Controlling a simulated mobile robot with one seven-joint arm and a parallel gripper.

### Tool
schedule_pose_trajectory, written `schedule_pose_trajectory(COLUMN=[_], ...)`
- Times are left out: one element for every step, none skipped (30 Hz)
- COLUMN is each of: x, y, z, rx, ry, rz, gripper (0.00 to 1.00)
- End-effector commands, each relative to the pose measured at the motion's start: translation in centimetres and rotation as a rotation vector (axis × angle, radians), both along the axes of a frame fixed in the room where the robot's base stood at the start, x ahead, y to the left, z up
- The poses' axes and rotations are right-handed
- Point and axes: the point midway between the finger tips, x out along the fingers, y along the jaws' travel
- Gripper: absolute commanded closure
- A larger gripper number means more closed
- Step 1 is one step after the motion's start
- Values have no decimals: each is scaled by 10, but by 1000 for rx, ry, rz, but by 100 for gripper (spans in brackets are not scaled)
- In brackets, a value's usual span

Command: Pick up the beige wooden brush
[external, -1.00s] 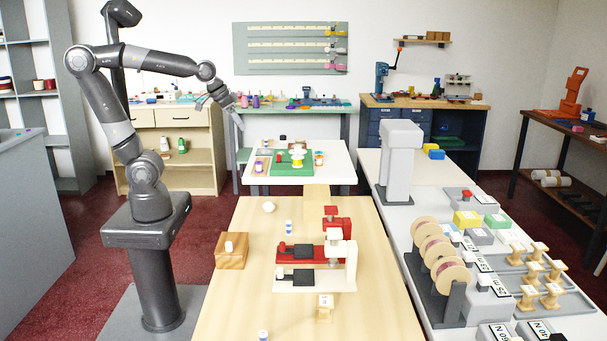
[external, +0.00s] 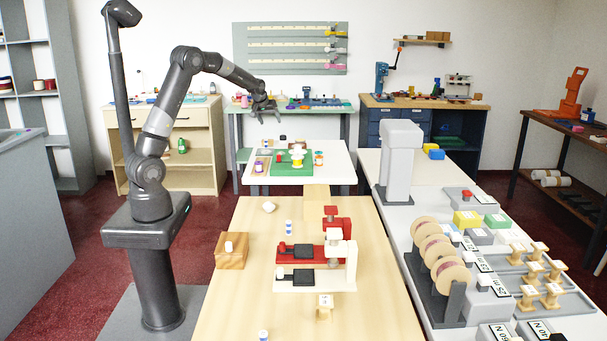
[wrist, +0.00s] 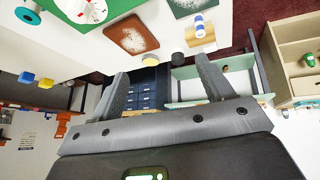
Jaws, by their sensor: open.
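I cannot make out the beige wooden brush for certain. A beige block-like piece (wrist: 200,40) near the edge of the white table in the wrist view may be it, but its shape is unclear. My gripper (external: 266,116) is above the far side of the white table (external: 338,178) in the external view. In the wrist view my gripper (wrist: 160,66) shows two fingers spread apart with nothing between them.
The white table bears a green mat (external: 283,168) and several small items. The nearer wooden table (external: 220,315) holds a red and white device (external: 340,228), a wooden block (external: 229,260) and a beige labelled piece (external: 324,313). Racks and spools (external: 453,274) stand at right.

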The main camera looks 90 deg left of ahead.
Motion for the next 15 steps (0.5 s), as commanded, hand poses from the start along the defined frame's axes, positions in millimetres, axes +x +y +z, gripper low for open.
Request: schedule_pose_trajectory(x=[-12,-17,-25,-30,-34,-40,-43,-46,-49,-50,-51,-52,-52,-51,-50], y=[24,37,51,60,68,78,83,87,92,95,97,100,102,104,107], z=[-15,-21,-29,-35,-40,-45,-49,-52,-54,-56,-59,-62,-65,-69,-74], rx=[0,3,6,8,9,12,13,14,15,17,17,17,16,16,16], ry=[4,2,2,1,0,0,0,0,-2,-2,-2,-2,-1,-1,-1], rz=[44,65,91,109,125,142,152,161,169,175,178,180,182,182,181], gripper=[27,27,27,27,27,27,27,27,27,27,27,27,27,27,27])
